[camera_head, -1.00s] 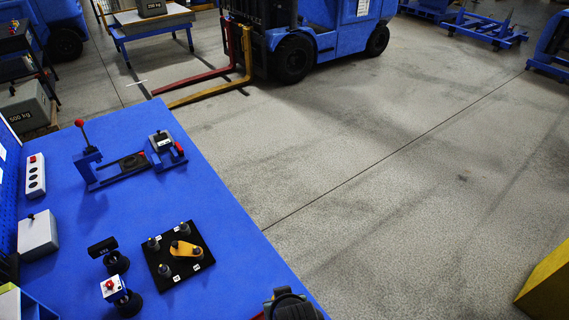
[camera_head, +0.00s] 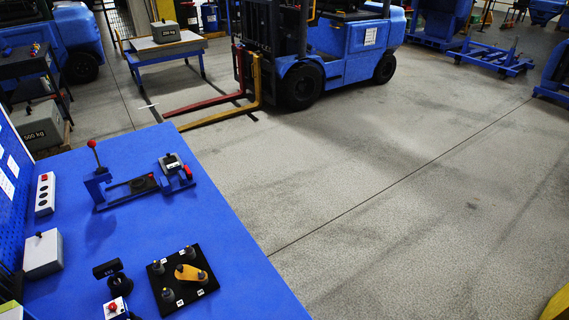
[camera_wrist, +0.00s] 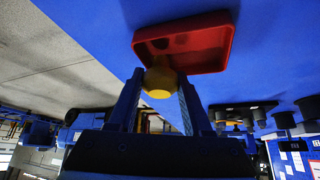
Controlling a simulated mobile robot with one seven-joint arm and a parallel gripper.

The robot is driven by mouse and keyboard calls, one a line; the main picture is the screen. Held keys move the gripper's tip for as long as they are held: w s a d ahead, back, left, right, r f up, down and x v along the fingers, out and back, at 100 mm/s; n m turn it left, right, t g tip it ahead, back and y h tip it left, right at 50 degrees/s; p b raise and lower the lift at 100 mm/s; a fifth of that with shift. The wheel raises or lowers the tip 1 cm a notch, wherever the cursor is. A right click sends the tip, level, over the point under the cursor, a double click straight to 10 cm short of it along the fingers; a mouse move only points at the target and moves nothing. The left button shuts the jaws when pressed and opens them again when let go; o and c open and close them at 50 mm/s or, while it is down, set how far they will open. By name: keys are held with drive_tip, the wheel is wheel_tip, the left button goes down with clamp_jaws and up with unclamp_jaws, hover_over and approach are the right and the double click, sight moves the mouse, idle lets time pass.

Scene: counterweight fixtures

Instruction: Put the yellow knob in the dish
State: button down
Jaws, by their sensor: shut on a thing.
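The yellow knob (camera_wrist: 160,80) is round and sits between the fingertips of my gripper (camera_wrist: 160,76) in the wrist view. My gripper is shut on it. The red dish (camera_wrist: 218,24) is a shallow rectangular tray on the blue bench top, just beyond the knob. The knob overlaps the dish's near edge in the picture; I cannot tell if they touch. Two dark patches, perhaps shadows, show inside the dish. In the head view neither my gripper, the yellow knob nor the dish shows.
The blue bench (camera_head: 110,225) carries a black plate (camera_head: 182,278) with posts and a yellow-orange link, a blue lever fixture (camera_head: 130,187), a grey box (camera_head: 43,254) and a button box (camera_head: 45,194). A forklift (camera_head: 320,55) stands on the floor behind.

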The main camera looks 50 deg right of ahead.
drive_tip(key=shift+s+a+f+b, duration=0.15)
drive_tip(key=shift+s+a+f, duration=0.15)
drive_tip(key=shift+f, duration=0.3)
drive_tip(key=shift+s+a+f+b, duration=0.15)
drive_tip(key=shift+s+f, duration=0.1)
drive_tip(key=shift+f, duration=0.3)
drive_tip(key=shift+c, duration=1.6)
unclamp_jaws()
drive_tip(key=shift+a+r, duration=0.1)
drive_tip(key=shift+w+r+p, duration=0.15)
drive_tip(key=shift+r+p, duration=0.5)
drive_tip(key=shift+r, duration=0.05)
drive_tip(key=v, duration=1.1)
drive_tip(key=shift+w+d+r+p, duration=0.15)
drive_tip(key=shift+d+r+p, duration=0.2)
drive_tip(key=shift+r, duration=0.1)
